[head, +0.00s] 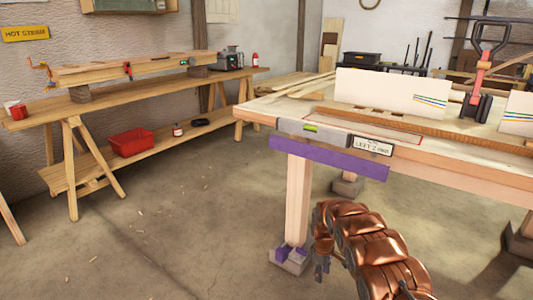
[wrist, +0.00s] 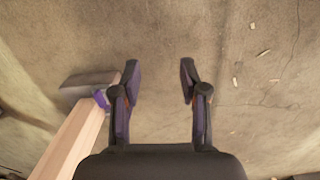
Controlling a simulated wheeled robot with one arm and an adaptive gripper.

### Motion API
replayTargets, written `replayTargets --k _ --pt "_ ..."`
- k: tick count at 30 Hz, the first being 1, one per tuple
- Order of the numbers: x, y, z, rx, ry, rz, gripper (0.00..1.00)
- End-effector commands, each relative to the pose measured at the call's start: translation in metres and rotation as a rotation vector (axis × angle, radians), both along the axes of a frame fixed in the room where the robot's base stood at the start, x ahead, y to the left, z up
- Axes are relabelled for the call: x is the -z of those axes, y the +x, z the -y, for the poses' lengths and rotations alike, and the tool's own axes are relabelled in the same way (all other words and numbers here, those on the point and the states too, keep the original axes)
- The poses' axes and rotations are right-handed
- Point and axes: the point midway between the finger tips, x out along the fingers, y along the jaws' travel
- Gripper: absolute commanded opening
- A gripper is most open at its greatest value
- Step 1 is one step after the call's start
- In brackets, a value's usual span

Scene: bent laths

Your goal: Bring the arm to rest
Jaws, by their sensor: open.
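My gripper (wrist: 160,80) shows in the wrist view with its two dark fingers spread apart. Nothing is between them, and bare concrete floor (wrist: 200,35) lies beyond. In the head view my copper-coloured arm comes up from the bottom edge, right of the near table leg (head: 299,200). The fingers cannot be made out clearly there. In the wrist view a wooden leg (wrist: 75,140) and its grey foot (wrist: 88,82) are close to the left finger. I cannot tell whether they touch.
A workbench (head: 470,175) with a purple strip (head: 325,160) stands at right, carrying white panels (head: 390,92) and a clamp (head: 482,70). A long trestle bench (head: 100,103) runs along the left wall, with a red tray (head: 131,143) on its lower shelf. The floor between is open, with scattered wood chips.

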Motion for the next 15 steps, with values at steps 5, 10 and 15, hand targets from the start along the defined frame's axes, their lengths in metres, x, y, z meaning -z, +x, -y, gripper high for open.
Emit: replayTargets --k 5,10,15 --pt "-0.069 -0.014 0.014 0.065 -0.037 0.0 0.44" --pt "-0.132 -0.035 0.027 0.146 -0.068 -0.004 0.44" --pt "-0.193 -0.06 0.035 0.224 -0.091 -0.006 0.44"
